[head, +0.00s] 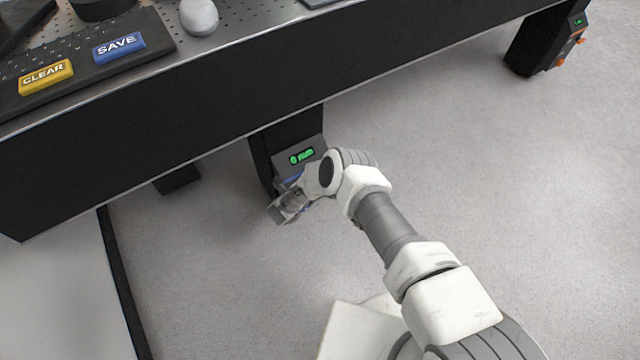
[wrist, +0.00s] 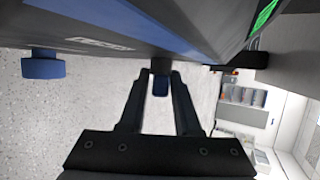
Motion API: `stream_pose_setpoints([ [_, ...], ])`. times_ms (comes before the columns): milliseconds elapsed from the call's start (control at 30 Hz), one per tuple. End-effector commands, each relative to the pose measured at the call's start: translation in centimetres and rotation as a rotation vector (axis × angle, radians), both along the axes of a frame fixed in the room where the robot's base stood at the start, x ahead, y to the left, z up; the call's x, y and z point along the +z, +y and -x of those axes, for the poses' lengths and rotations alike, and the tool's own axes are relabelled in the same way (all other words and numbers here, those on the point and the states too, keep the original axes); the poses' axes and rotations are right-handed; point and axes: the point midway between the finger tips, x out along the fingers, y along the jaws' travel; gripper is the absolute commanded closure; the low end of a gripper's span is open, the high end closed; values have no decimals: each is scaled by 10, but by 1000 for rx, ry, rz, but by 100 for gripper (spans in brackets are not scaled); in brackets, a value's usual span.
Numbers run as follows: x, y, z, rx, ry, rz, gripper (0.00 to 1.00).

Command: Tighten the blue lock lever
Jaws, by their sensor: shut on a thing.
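In the head view my gripper (head: 284,208) is at the front of the dark table leg, just below a green-lit display (head: 301,156). There the lever is mostly hidden by the gripper and wrist.
A second blue knob (wrist: 43,68) sticks out of the same housing, left of the fingers. The table's dark front edge (head: 200,115) runs above the arm. A yellow CLEAR button (head: 45,77) and a blue SAVE button (head: 118,48) are on top. Floor to the right is clear.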

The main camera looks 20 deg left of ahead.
Motion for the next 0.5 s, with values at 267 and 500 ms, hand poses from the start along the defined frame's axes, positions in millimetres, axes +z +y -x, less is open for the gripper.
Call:
stream_pose_setpoints([
  [267,-4,1,2,2,-163,139,100],
  [500,-4,1,1,1,-245,209,100],
])
